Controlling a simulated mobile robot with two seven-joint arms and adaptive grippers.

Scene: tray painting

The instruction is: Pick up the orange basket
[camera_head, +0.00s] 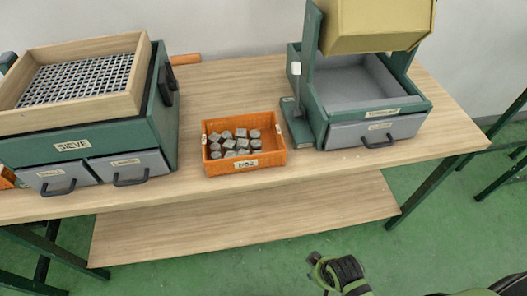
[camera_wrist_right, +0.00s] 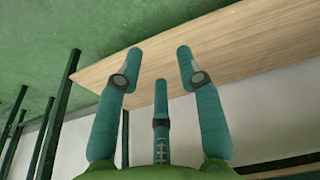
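The orange basket (camera_head: 245,160) sits on the wooden table between the sieve station and the green dispenser-like station. It is labelled on its front and holds several small grey metal pieces (camera_head: 235,143). Part of my right arm (camera_head: 340,274) shows low in the head view, in front of the table and apart from the basket. In the right wrist view my right gripper (camera_wrist_right: 158,68) has its teal fingers spread with nothing between them. The basket is not in the right wrist view. My left gripper is not in view.
The sieve (camera_head: 75,80) stands on a green box with two grey drawers at left. The green station (camera_head: 375,95) with a grey drawer and yellow hopper stands at right. A lower shelf (camera_head: 250,225) runs beneath.

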